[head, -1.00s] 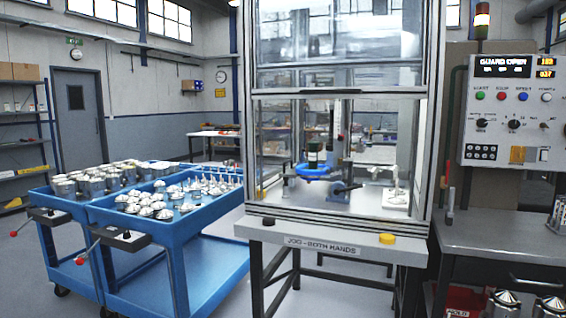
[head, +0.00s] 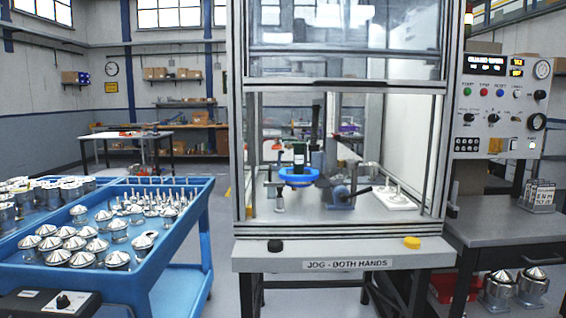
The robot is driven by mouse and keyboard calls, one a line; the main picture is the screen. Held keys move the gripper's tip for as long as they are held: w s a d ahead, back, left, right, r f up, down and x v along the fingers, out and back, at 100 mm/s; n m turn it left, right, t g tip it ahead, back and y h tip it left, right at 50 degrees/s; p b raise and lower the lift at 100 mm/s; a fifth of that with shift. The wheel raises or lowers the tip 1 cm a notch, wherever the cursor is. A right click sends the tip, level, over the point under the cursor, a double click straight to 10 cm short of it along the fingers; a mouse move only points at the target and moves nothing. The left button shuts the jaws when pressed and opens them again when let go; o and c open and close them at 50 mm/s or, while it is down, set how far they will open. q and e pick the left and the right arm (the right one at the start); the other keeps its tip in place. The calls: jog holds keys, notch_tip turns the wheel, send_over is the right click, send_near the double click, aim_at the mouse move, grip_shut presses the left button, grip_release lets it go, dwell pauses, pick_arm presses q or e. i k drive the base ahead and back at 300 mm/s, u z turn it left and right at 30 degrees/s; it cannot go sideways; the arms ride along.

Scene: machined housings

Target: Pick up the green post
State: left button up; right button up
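A dark green upright cylinder (head: 299,155) shows inside the glazed machine cabinet, just above a blue round dish (head: 298,175). It is small in the head view, and I cannot tell for sure that it is the green post. No other clearly green post stands out. Neither of my grippers is in view.
A blue cart (head: 180,232) at left holds domed metal parts (head: 86,246) and several thin upright pins. The cabinet's front table (head: 345,250) has a black and a yellow button. A grey bench (head: 505,228) stands at right, with metal housings (head: 500,290) below.

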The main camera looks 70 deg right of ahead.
aim_at(299, 147)
jog(key=z, duration=0.8)
jog(key=i, duration=1.05)
jog(key=z, duration=1.2)
